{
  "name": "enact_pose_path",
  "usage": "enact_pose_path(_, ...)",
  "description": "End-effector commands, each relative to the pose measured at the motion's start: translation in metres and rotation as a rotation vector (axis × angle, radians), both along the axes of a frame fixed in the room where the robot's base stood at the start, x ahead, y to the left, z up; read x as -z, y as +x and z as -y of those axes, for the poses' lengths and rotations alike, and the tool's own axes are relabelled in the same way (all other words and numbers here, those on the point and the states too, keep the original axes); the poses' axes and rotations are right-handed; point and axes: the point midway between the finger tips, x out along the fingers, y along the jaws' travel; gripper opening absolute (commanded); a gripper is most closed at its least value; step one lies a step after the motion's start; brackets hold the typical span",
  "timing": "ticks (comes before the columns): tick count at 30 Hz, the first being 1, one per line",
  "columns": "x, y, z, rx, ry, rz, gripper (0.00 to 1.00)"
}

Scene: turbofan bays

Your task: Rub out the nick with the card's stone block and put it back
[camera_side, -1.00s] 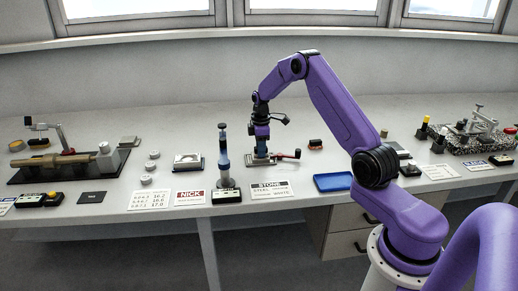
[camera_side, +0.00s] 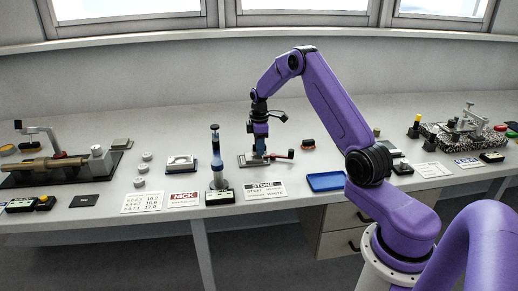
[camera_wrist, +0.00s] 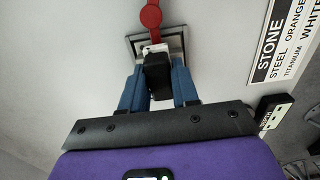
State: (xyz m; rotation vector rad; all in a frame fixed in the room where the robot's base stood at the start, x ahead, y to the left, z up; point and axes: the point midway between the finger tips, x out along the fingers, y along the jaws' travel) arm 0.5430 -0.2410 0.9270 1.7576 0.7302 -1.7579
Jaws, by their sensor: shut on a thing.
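My gripper (camera_wrist: 158,85) is shut on a dark block (camera_wrist: 158,72), one blue finger on each side. The block is over the near part of a small clamp fixture (camera_wrist: 175,42) with a red handle (camera_wrist: 150,16). In the side view my gripper (camera_side: 259,153) points down at the fixture plate (camera_side: 243,161); the red handle (camera_side: 291,154) sticks out to the right. The block's underside and the nick are hidden, and I cannot tell whether the block touches the work. The stone card (camera_side: 265,190) reads steel orange, titanium white; it also shows in the wrist view (camera_wrist: 285,40).
A blue tray (camera_side: 326,181) lies right of the stone card. A dark and reddish block (camera_side: 308,144) stands behind it. A blue and black upright tool (camera_side: 216,160) and the nick card (camera_side: 184,199) are to the left. Open bench lies behind the fixture.

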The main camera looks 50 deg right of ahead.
Motion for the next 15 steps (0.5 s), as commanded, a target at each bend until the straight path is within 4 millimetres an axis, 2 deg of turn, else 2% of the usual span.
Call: enact_pose_path(15,-0.036,0.001,0.000,-0.001,-0.001,0.002,0.05)
